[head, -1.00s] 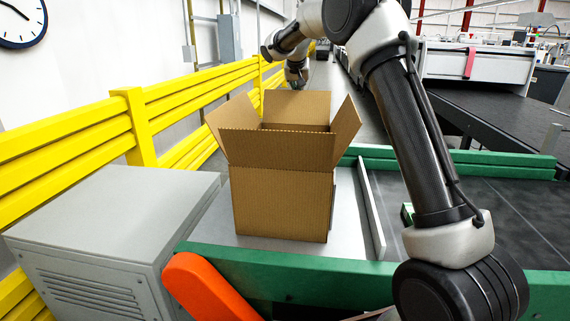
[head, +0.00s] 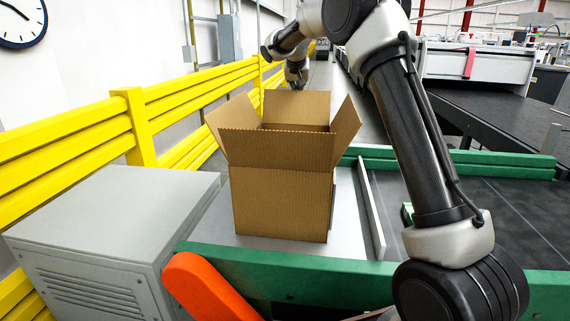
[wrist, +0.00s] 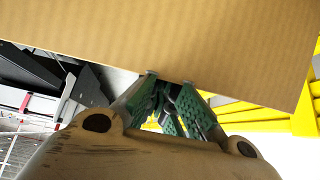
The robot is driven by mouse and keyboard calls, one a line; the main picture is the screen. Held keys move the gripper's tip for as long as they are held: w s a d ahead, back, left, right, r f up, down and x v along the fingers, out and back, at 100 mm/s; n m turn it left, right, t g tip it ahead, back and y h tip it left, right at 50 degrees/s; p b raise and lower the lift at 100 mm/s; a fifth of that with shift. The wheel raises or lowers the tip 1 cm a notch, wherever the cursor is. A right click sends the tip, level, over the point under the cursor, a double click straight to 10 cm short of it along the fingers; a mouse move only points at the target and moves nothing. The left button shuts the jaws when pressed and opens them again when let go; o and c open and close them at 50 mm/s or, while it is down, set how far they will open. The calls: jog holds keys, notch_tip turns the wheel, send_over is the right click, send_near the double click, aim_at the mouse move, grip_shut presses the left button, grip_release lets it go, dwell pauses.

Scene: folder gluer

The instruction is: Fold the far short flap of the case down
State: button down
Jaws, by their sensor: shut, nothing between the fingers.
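The brown cardboard case (head: 280,205) stands upright with its top open. Its far short flap (head: 298,106) stands up at the back, and the near flap (head: 277,148), left flap (head: 232,125) and right flap (head: 346,132) are also raised. My gripper (head: 297,82) is behind the far flap, near its top edge; its fingertips are partly hidden there. In the wrist view my gripper (wrist: 172,92) is shut and empty, its green-padded fingers pointing at a broad cardboard panel (wrist: 170,40). I cannot tell whether the fingertips touch it.
The case sits on a grey plate (head: 352,225) with a low metal rail (head: 371,215) on its right. A green beam (head: 300,278) and an orange part (head: 205,290) lie in front. A grey cabinet (head: 110,215) and yellow guard rails (head: 70,130) stand left.

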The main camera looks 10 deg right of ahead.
aim_at(297, 108)
jog(key=shift+s+a+f, duration=0.1)
jog(key=shift+s+f, duration=0.15)
jog(key=shift+f, duration=0.55)
jog(key=s+a, duration=0.1)
jog(key=s, duration=0.1)
jog(key=s+a, duration=0.1)
jog(key=s, duration=0.2)
jog(key=s+a, duration=0.1)
jog(key=s, duration=0.1)
jog(key=shift+s+f, duration=0.2)
jog(key=shift+s, duration=0.05)
jog(key=shift+d, duration=0.1)
jog(key=shift+s+a+f, duration=0.25)
jog(key=shift+s+f, duration=0.35)
jog(key=shift+s, duration=0.15)
jog(key=shift+s+a+f, duration=0.2)
jog(key=shift+s+f, duration=0.2)
jog(key=shift+s, duration=0.1)
jog(key=shift+s+a+f, duration=0.15)
jog(key=shift+s+f, duration=0.2)
jog(key=shift+s, duration=0.1)
jog(key=shift+w+d+f, duration=0.1)
jog(key=shift+w+f, duration=0.3)
jog(key=shift+f, duration=0.15)
jog(key=shift+r, duration=0.3)
